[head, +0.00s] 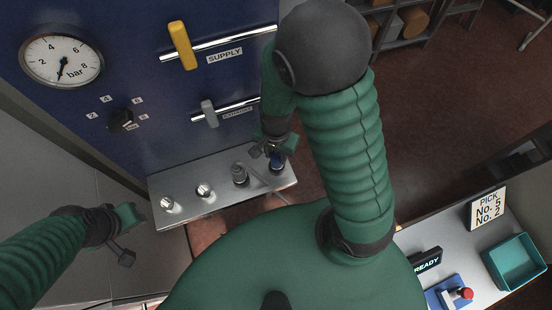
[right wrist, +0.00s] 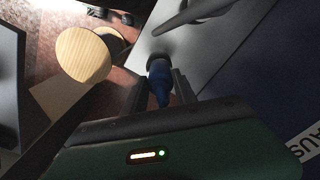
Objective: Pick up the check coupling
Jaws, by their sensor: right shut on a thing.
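A blue coupling (head: 277,161) stands at the right end of the metal shelf under the panel. My right gripper (head: 268,151) reaches down to it. In the right wrist view the blue coupling (right wrist: 159,82) sits between the two fingers of the right gripper (right wrist: 160,90), which are shut on it. Its base is close to the shelf; I cannot tell whether it touches. I see no label showing which coupling is the check one. My left gripper (head: 122,240) is away at the left, with nothing visible in it; its finger gap is unclear.
The shelf (head: 217,197) also holds a grey fitting (head: 239,174) and two silver fittings (head: 204,190). A grey hose or rod lies beside the blue coupling. The panel has a gauge (head: 62,61) and a yellow lever (head: 181,45). A teal tray (head: 517,262) is at right.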

